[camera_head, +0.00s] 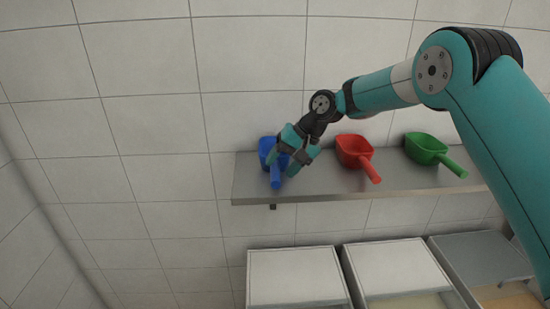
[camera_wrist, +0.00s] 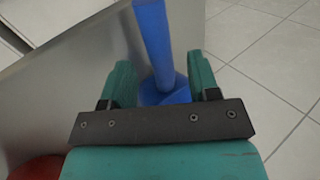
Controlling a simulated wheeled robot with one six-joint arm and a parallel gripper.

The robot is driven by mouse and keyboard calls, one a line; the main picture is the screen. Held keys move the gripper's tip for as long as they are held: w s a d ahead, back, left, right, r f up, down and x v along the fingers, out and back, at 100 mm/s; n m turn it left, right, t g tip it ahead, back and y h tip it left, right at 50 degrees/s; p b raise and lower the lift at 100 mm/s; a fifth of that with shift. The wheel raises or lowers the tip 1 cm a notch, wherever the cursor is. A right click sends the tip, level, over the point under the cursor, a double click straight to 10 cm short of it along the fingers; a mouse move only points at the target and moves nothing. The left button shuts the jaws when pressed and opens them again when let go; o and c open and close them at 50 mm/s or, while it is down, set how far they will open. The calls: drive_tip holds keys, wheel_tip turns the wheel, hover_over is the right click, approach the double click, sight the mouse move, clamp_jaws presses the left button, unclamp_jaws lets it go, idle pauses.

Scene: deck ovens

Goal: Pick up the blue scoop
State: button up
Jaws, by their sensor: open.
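The blue scoop (camera_head: 276,180) lies at the left end of a metal wall shelf (camera_head: 330,193), its handle pointing toward the front. My gripper (camera_head: 281,165) is at the scoop and covers part of it in the head view. In the wrist view the blue handle (camera_wrist: 154,45) runs up from between the two teal fingers of my open gripper (camera_wrist: 161,80). The lower part of the scoop is hidden behind the dark gripper bar.
A red scoop (camera_head: 355,152) and a green scoop (camera_head: 428,149) lie to the right on the same shelf. Below stand two white-lidded bins (camera_head: 295,277) (camera_head: 398,266) and a grey-lidded one (camera_head: 482,258). The tiled wall is bare left of the shelf.

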sight(278, 169)
drive_tip(key=p+x, duration=0.1)
drive_tip(key=x, duration=0.2)
drive_tip(key=shift+a, duration=0.1)
drive_tip(key=c, duration=1)
